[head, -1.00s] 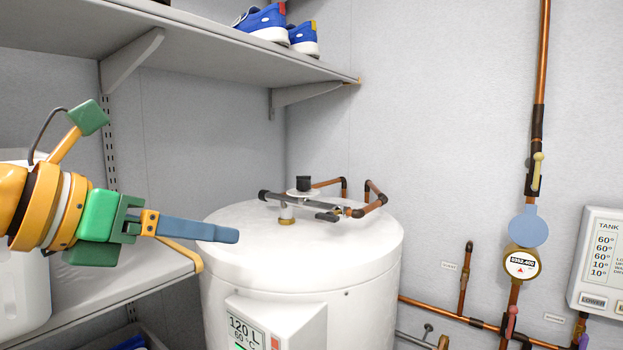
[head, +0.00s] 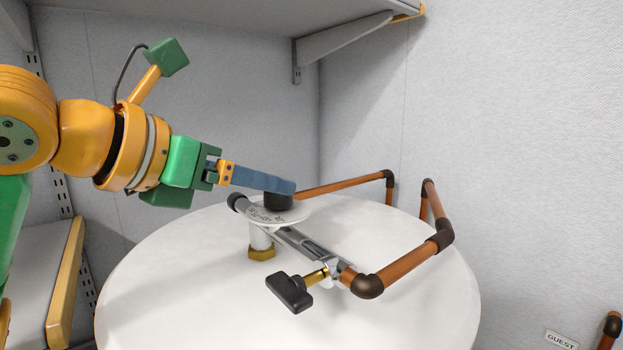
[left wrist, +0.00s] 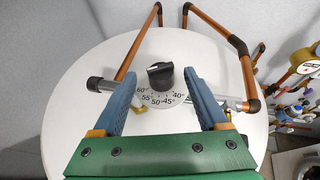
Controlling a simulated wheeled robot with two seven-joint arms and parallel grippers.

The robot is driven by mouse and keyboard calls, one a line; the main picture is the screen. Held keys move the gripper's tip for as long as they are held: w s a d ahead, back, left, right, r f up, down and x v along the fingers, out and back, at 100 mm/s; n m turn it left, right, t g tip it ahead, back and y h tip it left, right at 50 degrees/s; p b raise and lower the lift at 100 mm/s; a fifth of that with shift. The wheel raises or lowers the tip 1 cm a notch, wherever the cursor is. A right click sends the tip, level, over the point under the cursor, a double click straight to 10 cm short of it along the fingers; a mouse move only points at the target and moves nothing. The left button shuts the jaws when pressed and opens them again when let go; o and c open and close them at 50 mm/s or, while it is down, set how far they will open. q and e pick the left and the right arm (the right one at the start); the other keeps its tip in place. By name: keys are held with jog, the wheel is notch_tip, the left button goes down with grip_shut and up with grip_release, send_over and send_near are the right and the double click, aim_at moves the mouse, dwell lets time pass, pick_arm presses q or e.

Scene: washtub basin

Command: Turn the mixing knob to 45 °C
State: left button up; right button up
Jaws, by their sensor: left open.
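The black mixing knob (head: 278,201) stands on a round white dial (head: 262,215) at the pipework on top of the white tank. In the left wrist view the knob (left wrist: 160,75) lies between my left fingertips, and the dial (left wrist: 162,99) shows marks from 60° at left to 40° at right. A pale mark shows on the knob, but I cannot tell which number it points to. My left gripper (head: 292,187) is open, one blue finger partly covering the knob in the head view. I cannot tell whether the fingers touch it. My right gripper is not in view.
The tank top (head: 180,290) is mostly clear. A black-handled valve (head: 290,292) and copper pipes (head: 405,262) stand to the right of the dial. A grey shelf (head: 250,12) hangs above, and another shelf (head: 40,275) is at the left.

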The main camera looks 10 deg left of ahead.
pick_arm(q)
jog(key=shift+p+x, duration=0.75)
jog(key=shift+x, duration=1.35)
jog(key=shift+w+d+f, duration=0.1)
jog(key=shift+w+f, duration=0.05)
jog(key=shift+f, duration=0.15)
jog(key=shift+s+r, duration=0.1)
jog(key=shift+s, duration=0.15)
jog(key=c, duration=0.7)
grip_shut()
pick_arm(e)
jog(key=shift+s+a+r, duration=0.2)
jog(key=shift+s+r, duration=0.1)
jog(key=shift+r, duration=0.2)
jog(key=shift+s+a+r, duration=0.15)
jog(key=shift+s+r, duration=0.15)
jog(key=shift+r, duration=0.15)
